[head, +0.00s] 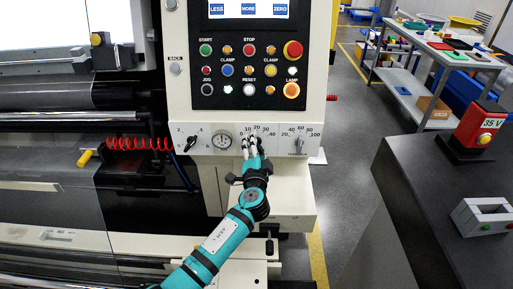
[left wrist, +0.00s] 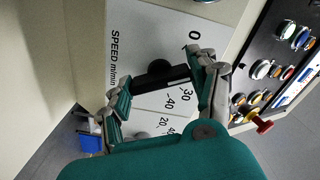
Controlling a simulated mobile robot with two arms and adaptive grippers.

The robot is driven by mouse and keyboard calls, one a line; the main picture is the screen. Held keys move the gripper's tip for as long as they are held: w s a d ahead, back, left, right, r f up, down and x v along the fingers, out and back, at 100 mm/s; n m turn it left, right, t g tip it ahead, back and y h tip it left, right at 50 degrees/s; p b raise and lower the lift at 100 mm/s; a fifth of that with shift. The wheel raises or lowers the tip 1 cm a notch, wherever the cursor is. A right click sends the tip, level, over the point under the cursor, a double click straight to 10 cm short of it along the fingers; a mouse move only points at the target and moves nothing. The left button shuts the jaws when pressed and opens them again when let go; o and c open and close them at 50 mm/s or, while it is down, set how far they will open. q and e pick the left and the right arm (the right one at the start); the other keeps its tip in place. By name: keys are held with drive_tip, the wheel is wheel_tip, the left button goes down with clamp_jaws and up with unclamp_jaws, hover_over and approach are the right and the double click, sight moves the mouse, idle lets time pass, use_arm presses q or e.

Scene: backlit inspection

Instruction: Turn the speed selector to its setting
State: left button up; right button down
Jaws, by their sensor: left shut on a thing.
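The speed selector is a black knob with a bar-shaped grip (left wrist: 162,79) on a white plate marked "SPEED m/min" in the left wrist view. Numbers including 0, 30 and 40 show around it. My left gripper (left wrist: 165,88) has a finger at each end of the bar and is shut on it. In the head view my left gripper (head: 251,150) is at the lower panel, below the 0 to 40 scale (head: 257,132), and hides most of the selector. I cannot read the exact setting where the knob points. My right gripper is in neither view.
Beside the selector are a round gauge (head: 222,140), a black rotary switch (head: 190,147) to its left and another scaled knob (head: 299,143) to its right. A button panel (head: 249,72) sits above. A dark bench (head: 420,190) stands at right, across a grey floor.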

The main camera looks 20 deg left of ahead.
use_arm(q)
drive_tip(key=shift+f+m, duration=0.1)
drive_tip(key=shift+m, duration=1.4)
drive_tip(key=m, duration=0.2)
drive_tip(key=shift+m+p, duration=0.3)
drive_tip(key=m+p, duration=0.1)
drive_tip(key=m, duration=0.3)
drive_tip(key=shift+m+p, duration=0.4)
drive_tip(key=shift+m, duration=0.7)
drive_tip(key=shift+f, duration=0.15)
